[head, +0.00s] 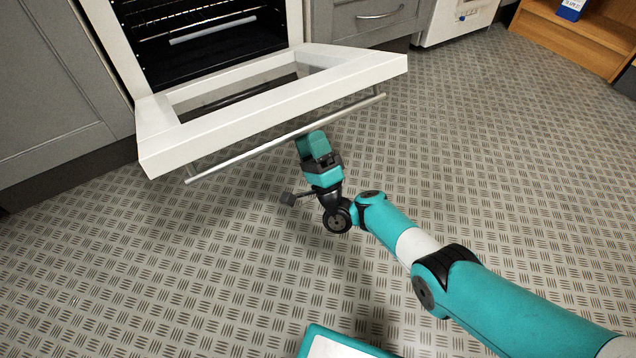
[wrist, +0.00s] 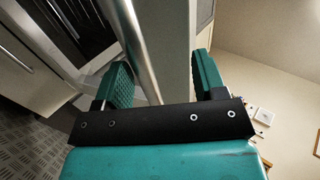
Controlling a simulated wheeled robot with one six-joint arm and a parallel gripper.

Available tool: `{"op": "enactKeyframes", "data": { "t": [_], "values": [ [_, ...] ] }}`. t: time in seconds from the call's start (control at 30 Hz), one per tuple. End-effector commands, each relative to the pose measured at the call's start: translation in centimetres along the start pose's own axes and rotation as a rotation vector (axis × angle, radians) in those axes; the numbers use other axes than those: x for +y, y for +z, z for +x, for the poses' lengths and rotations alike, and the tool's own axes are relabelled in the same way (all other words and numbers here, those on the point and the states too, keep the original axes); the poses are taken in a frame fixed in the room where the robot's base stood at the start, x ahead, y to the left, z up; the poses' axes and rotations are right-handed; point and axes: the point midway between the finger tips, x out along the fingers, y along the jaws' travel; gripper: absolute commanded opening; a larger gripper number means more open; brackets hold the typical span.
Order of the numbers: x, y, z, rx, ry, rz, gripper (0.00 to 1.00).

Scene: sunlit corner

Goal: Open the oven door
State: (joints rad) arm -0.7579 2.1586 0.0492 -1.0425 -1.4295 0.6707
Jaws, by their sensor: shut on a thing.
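The oven door (head: 270,98) is white-framed with a window and is swung down, wide open, tilted out from the oven (head: 215,40). Its long metal handle bar (head: 240,154) runs along the door's outer edge. It also crosses the wrist view as a silver bar (wrist: 134,45) between the two fingers. My gripper (head: 312,143), with teal fingers, is at the bar near its middle, just in front of the door. It is shut on the handle; the fingertips are partly hidden by the bar in the head view. The wrist view shows the gripper's pads (wrist: 160,82) on either side of the bar.
Grey cabinets stand left of the oven (head: 50,90), and a drawer (head: 370,14) is to its right. A white appliance (head: 455,20) and a wooden shelf (head: 580,40) are at the back right. The patterned floor (head: 480,130) is clear around the arm.

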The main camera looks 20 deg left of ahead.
Motion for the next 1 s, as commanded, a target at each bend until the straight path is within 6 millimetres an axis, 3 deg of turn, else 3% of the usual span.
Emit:
{"op": "enactKeyframes", "data": {
  "t": [1.0],
  "values": [
    [3.4,0.0,-7.0,0.000,-0.003,-0.001,0.47]
  ]
}}
